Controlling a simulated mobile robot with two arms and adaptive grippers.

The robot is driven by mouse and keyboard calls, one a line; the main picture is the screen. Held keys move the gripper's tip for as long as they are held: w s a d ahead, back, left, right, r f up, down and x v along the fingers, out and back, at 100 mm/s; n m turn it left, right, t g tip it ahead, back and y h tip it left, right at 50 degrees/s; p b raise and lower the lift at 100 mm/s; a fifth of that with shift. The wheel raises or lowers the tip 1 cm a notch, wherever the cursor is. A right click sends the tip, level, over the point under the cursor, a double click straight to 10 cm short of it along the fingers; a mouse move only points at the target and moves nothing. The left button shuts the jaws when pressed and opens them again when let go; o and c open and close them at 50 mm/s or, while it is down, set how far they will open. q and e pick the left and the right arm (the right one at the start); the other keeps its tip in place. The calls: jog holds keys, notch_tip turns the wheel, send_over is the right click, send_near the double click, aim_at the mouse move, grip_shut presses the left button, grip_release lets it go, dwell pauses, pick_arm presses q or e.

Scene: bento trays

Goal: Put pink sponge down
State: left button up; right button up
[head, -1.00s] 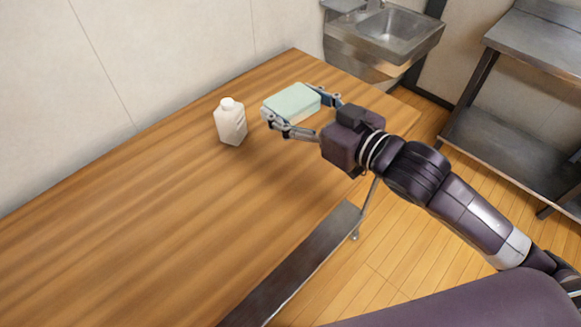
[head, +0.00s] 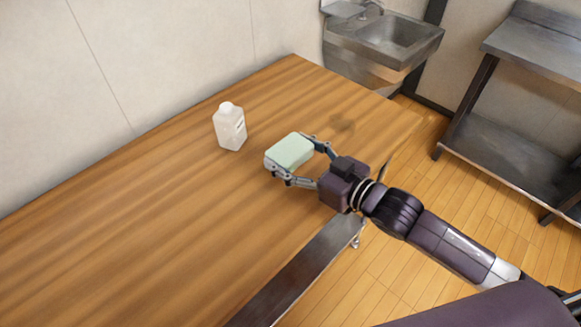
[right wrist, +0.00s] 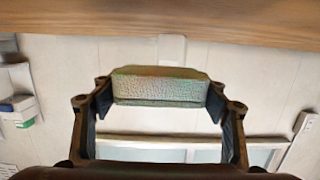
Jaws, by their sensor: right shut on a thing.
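The sponge (head: 290,151) is a rounded block that looks pale green, not pink. My right gripper (head: 291,156) is shut on it, with one finger at each side. In the right wrist view the sponge (right wrist: 160,87) spans the gap between the two fingers, its face green and speckled with a reddish tint along one edge. In the head view it is over the wooden table (head: 150,220), near the front edge. I cannot tell whether it touches the table top. My left gripper is not in view.
A white bottle (head: 229,128) stands upright on the table, left of and behind the sponge. The left part of the table is clear. A steel sink (head: 385,40) and a metal shelf (head: 510,150) stand beyond.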

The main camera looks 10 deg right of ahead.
jog(key=shift+f, duration=2.4)
jog(key=shift+f, duration=0.1)
jog(key=o, duration=0.7)
jog(key=shift+o, duration=0.2)
jog(key=v, duration=0.9)
jog(key=shift+s+d+b, duration=0.2)
jog(key=shift+s+b, duration=0.15)
jog(key=shift+b, duration=0.05)
jog(key=shift+v, duration=1.15)
